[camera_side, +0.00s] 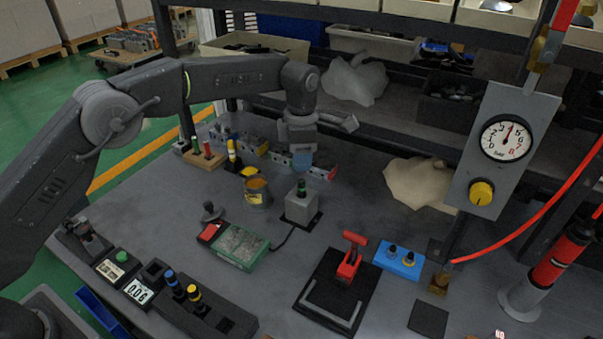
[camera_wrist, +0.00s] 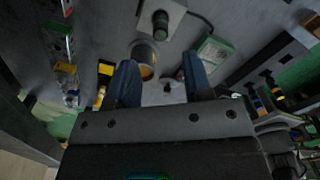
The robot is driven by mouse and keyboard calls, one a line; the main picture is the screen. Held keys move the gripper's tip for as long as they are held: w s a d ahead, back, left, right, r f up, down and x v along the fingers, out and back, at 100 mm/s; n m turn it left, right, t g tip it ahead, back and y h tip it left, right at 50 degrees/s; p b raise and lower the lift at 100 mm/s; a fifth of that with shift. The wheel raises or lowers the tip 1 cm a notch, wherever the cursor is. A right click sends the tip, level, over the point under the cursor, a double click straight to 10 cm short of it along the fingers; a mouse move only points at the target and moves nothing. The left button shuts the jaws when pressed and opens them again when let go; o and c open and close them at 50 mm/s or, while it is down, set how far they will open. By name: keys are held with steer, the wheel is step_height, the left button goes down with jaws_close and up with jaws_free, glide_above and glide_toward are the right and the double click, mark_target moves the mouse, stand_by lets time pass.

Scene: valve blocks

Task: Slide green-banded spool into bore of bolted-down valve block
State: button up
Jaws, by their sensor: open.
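The bolted-down valve block (camera_side: 300,211) is a grey cube on a plate in the middle of the table. The green-banded spool (camera_side: 301,188) stands upright at the block's top, with its dark upper part and green band showing. How deep it sits in the bore is hidden. In the wrist view, the block (camera_wrist: 171,14) and the spool (camera_wrist: 160,22) are at the top, beyond the fingertips. My gripper (camera_side: 302,160) is above and behind the block, apart from the spool. Its blue fingers (camera_wrist: 160,75) are open, with nothing held between them.
A can with a yellow label (camera_side: 257,193) stands left of the block. A red-handled toggle fixture (camera_side: 350,258) and a blue block (camera_side: 398,261) are to the right. A black rack (camera_side: 190,301) holds blue-banded and yellow-banded spools. A gauge panel (camera_side: 503,150) rises at right.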

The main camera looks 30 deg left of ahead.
steer(key=s+a+r+m+t, duration=0.1)
steer(key=s+a+r+m, duration=0.2)
steer(key=r, duration=0.4)
steer(key=s+a+r+m, duration=0.2)
steer(key=s+r+m, duration=0.1)
steer(key=r, duration=0.4)
steer(key=s+a+r+m+t, duration=0.2)
steer(key=s+a+r+m, duration=0.3)
steer(key=s, duration=0.4)
steer(key=s+a+f+m+t, duration=0.1)
steer(key=s+a+f+m, duration=0.1)
steer(key=s+m, duration=0.5)
steer(key=s+a+f+m+t, duration=0.1)
steer(key=s+f+m, duration=0.4)
steer(key=s, duration=0.9)
steer(key=shift+a+m+t, duration=0.3)
steer(key=shift+a+m, duration=0.55)
steer(key=shift+m, duration=0.05)
